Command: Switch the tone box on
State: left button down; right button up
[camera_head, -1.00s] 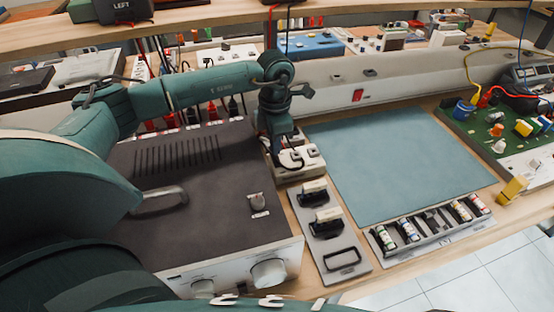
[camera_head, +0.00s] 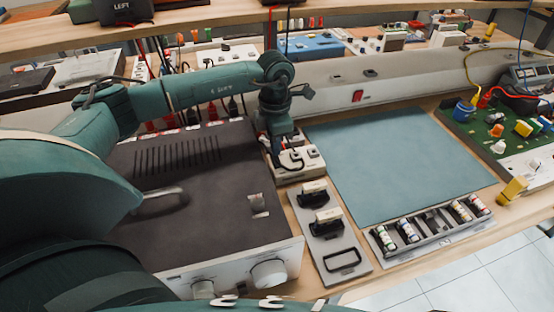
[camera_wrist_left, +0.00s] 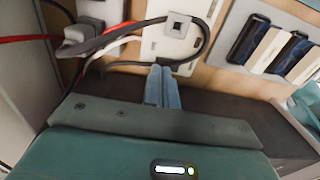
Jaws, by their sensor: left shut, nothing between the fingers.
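No label marks the tone box, so I cannot tell for sure which unit it is. A small white box (camera_head: 312,160) with dark square buttons stands beside the large dark-topped unit (camera_head: 190,225). The white box also shows in the wrist view (camera_wrist_left: 165,48), with one square button and a dark cable looping over it. My left gripper (camera_head: 284,150) points down beside the white box. In the wrist view its blue fingers (camera_wrist_left: 162,72) are shut and empty, at the edge of the white box. Whether they touch it cannot be told. My right gripper is out of view.
The large unit has front knobs (camera_head: 268,272) and a small fitting (camera_head: 258,204) on top. A grey plate (camera_head: 343,262) with two black-and-cream blocks lies right of it. A clear blue-green mat (camera_head: 400,160), a parts tray (camera_head: 430,230) and a green circuit board (camera_head: 485,130) follow.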

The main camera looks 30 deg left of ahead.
aim_at(276, 157)
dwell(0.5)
pick_arm(q)
jog(key=shift+f+b, duration=0.65)
jog(key=shift+f, duration=0.3)
dwell(0.4)
jog(key=shift+r, duration=0.15)
jog(key=shift+r+p, duration=2.35)
jog(key=shift+r, duration=1.1)
jog(key=shift+f, duration=0.1)
